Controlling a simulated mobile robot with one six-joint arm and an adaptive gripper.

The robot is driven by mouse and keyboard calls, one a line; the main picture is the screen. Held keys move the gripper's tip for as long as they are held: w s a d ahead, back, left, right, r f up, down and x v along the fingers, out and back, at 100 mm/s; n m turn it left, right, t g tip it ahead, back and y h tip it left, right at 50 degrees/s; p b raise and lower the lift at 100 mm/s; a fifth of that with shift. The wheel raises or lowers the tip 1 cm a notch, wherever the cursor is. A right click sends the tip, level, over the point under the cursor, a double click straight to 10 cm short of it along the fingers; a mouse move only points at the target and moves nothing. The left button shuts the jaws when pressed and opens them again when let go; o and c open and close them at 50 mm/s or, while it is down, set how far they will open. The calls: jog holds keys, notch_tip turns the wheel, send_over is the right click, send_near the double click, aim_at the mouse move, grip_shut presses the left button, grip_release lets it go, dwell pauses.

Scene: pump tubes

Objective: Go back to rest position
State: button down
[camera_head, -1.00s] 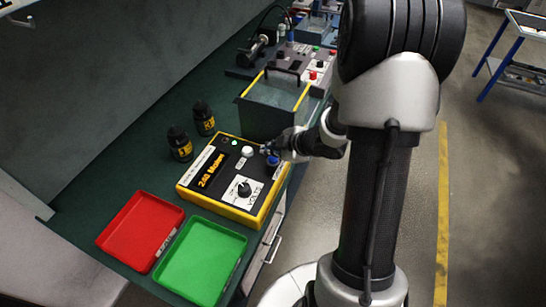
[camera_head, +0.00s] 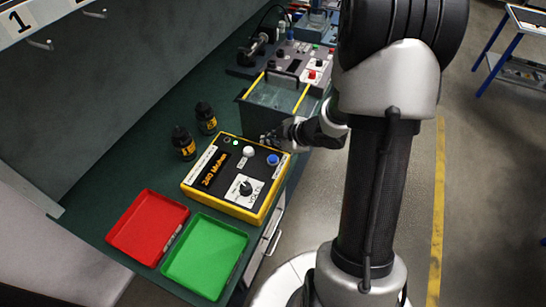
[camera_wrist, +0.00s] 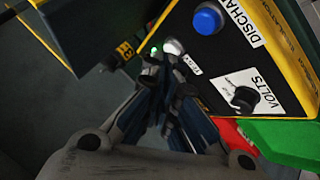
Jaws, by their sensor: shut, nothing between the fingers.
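A yellow-edged control box (camera_head: 208,205) sits on the green bench, with a lit orange readout (camera_head: 215,171). Its top carries a blue button (camera_head: 273,159), a white knob (camera_head: 248,152), a lit green light (camera_head: 235,142) and a black dial marked VOLTS (camera_head: 246,188). My gripper (camera_head: 270,138) is at the far edge of the box, beyond the blue button and apart from it, in front of the tank. In the wrist view my gripper (camera_wrist: 165,68) has its fingers close together and empty. The blue button (camera_wrist: 207,21) shows clear of the fingers there.
A yellow-rimmed tank (camera_head: 275,95) stands just behind my gripper. Two black bottles (camera_head: 184,143) (camera_head: 206,118) stand left of the box. A red tray (camera_head: 147,227) and a green tray (camera_head: 204,256) lie in front. Open floor (camera_head: 400,270) is on the right.

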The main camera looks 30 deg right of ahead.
dwell(0.3)
jog(key=s+r+m+h, duration=0.3)
jog(key=r+m, duration=0.1)
jog(key=r, duration=0.4)
jog(key=s+r+m+h, duration=0.2)
jog(key=r+m+h, duration=0.15)
jog(key=r, duration=0.55)
jog(key=s+a+r+m+g+y, duration=0.1)
jog(key=s+a+m+g, duration=0.1)
jog(key=s+a, duration=0.4)
jog(key=s+a+r+m+g+y, duration=0.2)
jog(key=s+a, duration=0.5)
jog(key=s, duration=0.7)
jog(key=shift+a+m, duration=0.25)
jog(key=shift+m, duration=0.5)
jog(key=c, duration=2.4)
grip_release()
jog(key=shift+s, duration=0.1)
